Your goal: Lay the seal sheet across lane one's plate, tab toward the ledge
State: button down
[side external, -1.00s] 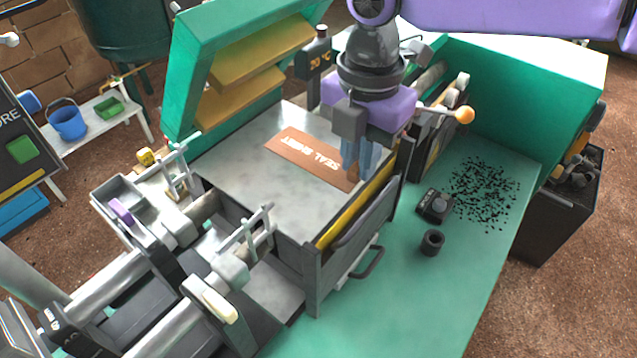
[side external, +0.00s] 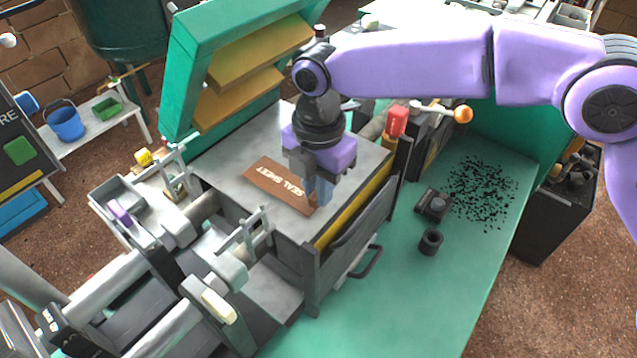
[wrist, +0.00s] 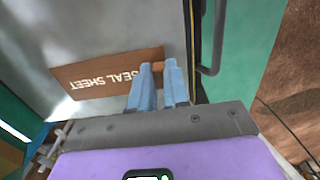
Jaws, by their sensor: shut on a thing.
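The seal sheet (side external: 277,183) is a flat brown strip with white "SEAL SHEET" lettering, lying along the grey metal plate (side external: 238,154) or just above it; I cannot tell which. My gripper (side external: 318,200) has its blue fingers pointing down at the sheet's right end, shut on that end. In the wrist view the sheet (wrist: 95,75) extends left from my fingers (wrist: 160,72), its right end between and behind them. A tab cannot be made out. The ledge cannot be told for certain; a yellow strip (side external: 350,218) runs along the plate's right edge.
The green lid (side external: 186,75) with tan pads stands open behind the plate. Metal clamps and rollers (side external: 215,255) are at the front left. A black handle (side external: 368,262) juts out on the right. A black knob box (side external: 433,204) and a black ring (side external: 431,241) sit on the green table (side external: 400,300).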

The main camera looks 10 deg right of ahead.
jog(key=shift+f, duration=0.1)
jog(key=c, duration=1.1)
grip_release()
notch_tip(320, 180, up, 12)
jog(key=shift+d, duration=0.1)
